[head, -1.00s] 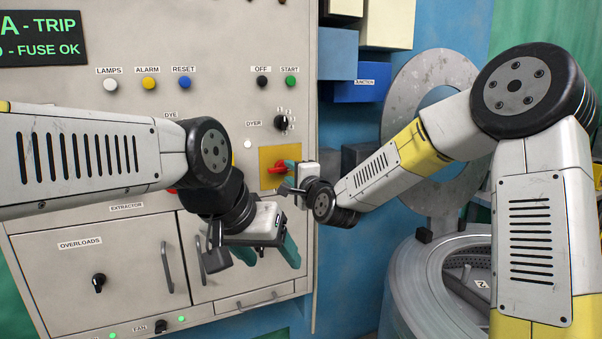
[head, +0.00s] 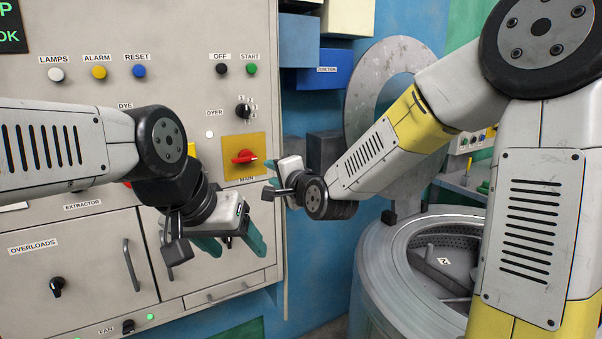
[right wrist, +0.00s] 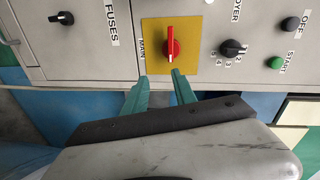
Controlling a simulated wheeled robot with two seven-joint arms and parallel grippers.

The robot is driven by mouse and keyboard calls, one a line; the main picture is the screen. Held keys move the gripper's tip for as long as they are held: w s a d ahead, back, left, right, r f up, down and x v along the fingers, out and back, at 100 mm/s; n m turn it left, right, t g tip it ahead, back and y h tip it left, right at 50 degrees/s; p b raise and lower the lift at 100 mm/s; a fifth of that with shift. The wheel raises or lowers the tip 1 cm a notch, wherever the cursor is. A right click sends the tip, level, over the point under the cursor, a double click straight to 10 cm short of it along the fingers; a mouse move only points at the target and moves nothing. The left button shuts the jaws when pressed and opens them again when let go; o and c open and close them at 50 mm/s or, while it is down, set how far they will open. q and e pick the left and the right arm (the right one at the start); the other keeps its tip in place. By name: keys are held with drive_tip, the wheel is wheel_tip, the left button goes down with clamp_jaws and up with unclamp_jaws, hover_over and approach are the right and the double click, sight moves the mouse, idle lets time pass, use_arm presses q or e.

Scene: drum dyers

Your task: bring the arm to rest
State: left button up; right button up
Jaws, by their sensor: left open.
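My right gripper (head: 266,188) is open and empty, just to the lower right of the red MAIN switch (head: 244,157) on its yellow plate (head: 231,171). In the right wrist view the teal fingers of this gripper (right wrist: 161,76) are spread, with the red handle (right wrist: 171,46) beyond their tips and nothing between them. The handle lies about level in the head view. My left gripper (head: 232,243) is open and empty, lower down in front of the cabinet doors. Its forearm hides part of the panel.
The grey panel (head: 100,235) with buttons, knobs and door handles stands close in front of both grippers. A round metal drum (head: 385,285) with an open top stands at the right, below my right arm. Blue boxes (head: 323,70) stick out beside the panel.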

drive_tip(key=s+d+n+g+h, duration=0.2)
drive_tip(key=s+d+n+h, duration=0.15)
drive_tip(key=d, duration=0.35)
drive_tip(key=s+d+n+g+h, duration=0.1)
drive_tip(key=s+d+n+h, duration=0.1)
drive_tip(key=s+d, duration=0.45)
drive_tip(key=s+d+f+n+g, duration=0.1)
drive_tip(key=s+d+n+g, duration=0.1)
drive_tip(key=s+d, duration=0.4)
drive_tip(key=s+d+f+n+g+h, duration=0.1)
drive_tip(key=s+d+f+n+g, duration=0.1)
drive_tip(key=s+d, duration=0.4)
drive_tip(key=s, duration=0.3)
drive_tip(key=shift+s+f+g, duration=0.15)
drive_tip(key=shift+s+g, duration=0.2)
drive_tip(key=shift+g, duration=0.05)
drive_tip(key=shift+d, duration=0.1)
